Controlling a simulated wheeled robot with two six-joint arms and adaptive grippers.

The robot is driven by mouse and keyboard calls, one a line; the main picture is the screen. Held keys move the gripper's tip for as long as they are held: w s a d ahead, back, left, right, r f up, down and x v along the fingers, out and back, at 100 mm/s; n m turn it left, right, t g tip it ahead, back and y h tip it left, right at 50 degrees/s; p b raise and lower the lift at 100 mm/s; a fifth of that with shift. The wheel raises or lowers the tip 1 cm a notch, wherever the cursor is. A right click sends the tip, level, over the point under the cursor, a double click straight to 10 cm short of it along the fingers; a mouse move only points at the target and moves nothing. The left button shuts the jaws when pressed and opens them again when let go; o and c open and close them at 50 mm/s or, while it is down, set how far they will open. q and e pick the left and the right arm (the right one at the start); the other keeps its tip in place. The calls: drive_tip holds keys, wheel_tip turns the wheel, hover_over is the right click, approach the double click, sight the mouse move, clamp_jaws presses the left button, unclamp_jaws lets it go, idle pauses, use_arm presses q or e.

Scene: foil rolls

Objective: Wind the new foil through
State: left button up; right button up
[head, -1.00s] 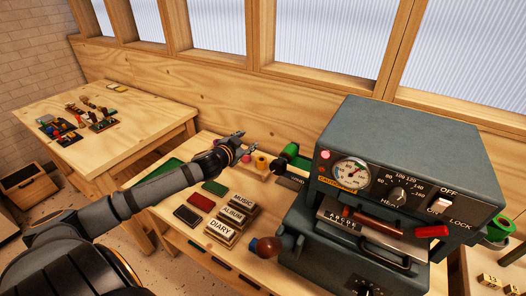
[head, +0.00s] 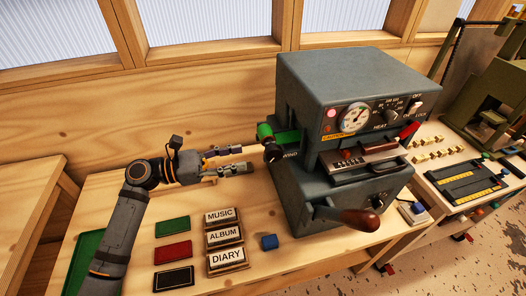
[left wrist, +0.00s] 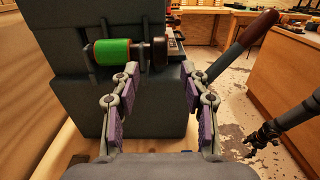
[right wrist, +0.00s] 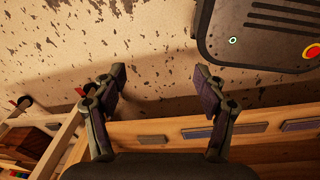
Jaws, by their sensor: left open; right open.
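The grey foil machine (head: 340,100) stands on the bench with a dial, a heat knob and switches on its front. A green foil roll (head: 287,139) sits on its left side, beside a dark knob (head: 272,153) marked WIND. The left wrist view shows the green roll (left wrist: 112,52) lying across, with the dark knob (left wrist: 154,51) at its right end. My left gripper (head: 246,160) is open, its fingers pointing at the knob. The knob lies beyond and between the fingertips in the left wrist view (left wrist: 160,72); contact cannot be told. My right gripper (right wrist: 159,76) is open and empty above the floor.
Stamp blocks marked MUSIC (head: 219,216), ALBUM (head: 224,236) and DIARY (head: 227,260) lie in front of the left arm, near green, red and black pads. A lever with a brown handle (head: 350,218) juts from the machine.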

sight(265, 153)
use_arm(q)
drive_tip(key=p+x, duration=0.3)
drive_tip(key=x, duration=0.6)
drive_tip(key=shift+w+d, duration=0.1)
drive_tip(key=shift+d, duration=0.25)
drive_tip(key=shift+w+d, duration=0.1)
drive_tip(key=shift+d, duration=0.15)
drive_tip(key=shift+f, duration=0.1)
use_arm(e)
drive_tip(key=r, duration=0.1)
drive_tip(key=a+r, duration=0.1)
drive_tip(key=r, duration=0.1)
drive_tip(key=shift+r, duration=0.2)
drive_tip(key=shift+d, duration=0.1)
use_arm(q)
clamp_jaws()
use_arm(e)
drive_tip(key=shift+d, duration=0.2)
